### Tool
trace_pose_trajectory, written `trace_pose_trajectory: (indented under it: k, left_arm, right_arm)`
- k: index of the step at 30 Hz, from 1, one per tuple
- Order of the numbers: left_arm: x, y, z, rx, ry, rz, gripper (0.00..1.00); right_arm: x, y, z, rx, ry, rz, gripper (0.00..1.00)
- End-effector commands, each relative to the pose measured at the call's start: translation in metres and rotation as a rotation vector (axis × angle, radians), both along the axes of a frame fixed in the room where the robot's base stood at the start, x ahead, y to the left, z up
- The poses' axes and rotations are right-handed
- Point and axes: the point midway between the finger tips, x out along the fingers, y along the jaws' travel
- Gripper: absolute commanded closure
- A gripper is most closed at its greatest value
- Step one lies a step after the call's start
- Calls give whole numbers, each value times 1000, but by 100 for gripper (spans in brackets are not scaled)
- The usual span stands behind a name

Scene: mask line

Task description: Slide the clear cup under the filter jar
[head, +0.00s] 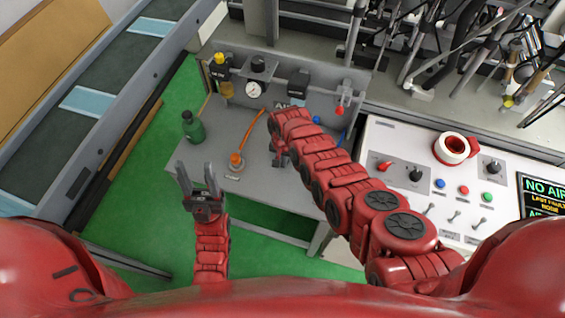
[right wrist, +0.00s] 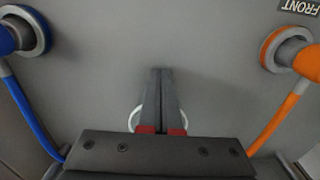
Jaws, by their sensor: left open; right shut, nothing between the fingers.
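In the head view, a unit with a yellow knob and an amber body (head: 224,82) stands at the back left of the grey bench; it may be the filter jar. I cannot make out the clear cup in the head view. In the right wrist view, a pale ring (right wrist: 134,118) shows on both sides of my right fingers, mostly hidden by them; it may be the cup's rim. My right gripper (head: 281,160) is shut and empty over the bench, also in the right wrist view (right wrist: 162,72). My left gripper (head: 196,168) is open and empty, near the bench's front left.
A green bottle (head: 193,128) stands at the bench's left. An orange hose fitting (head: 236,160) is between my grippers, and a blue hose (head: 346,132) is at the right. A pressure gauge (head: 254,90) stands at the back. A control panel (head: 400,145) is at the right.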

Motion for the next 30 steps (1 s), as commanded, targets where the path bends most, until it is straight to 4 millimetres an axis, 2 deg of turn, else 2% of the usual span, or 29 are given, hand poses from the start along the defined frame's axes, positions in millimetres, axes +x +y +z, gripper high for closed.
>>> trace_pose_trajectory:
  k: [7, 15, 19, 30]
  left_arm:
    - [0, 0, -48, 0, 0, 0, 50]
    - [0, 0, -104, 0, 0, 0, 50]
    - [0, 0, -112, 0, 0, 0, 50]
    - [0, 0, -109, 0, 0, 0, 50]
  right_arm:
    - [26, -9, -11, -1, -3, -2, 100]
    - [58, -19, -10, 0, -4, 0, 100]
    - [63, -23, -5, -1, 1, -1, 100]
    - [63, -22, 0, 0, 1, 0, 100]
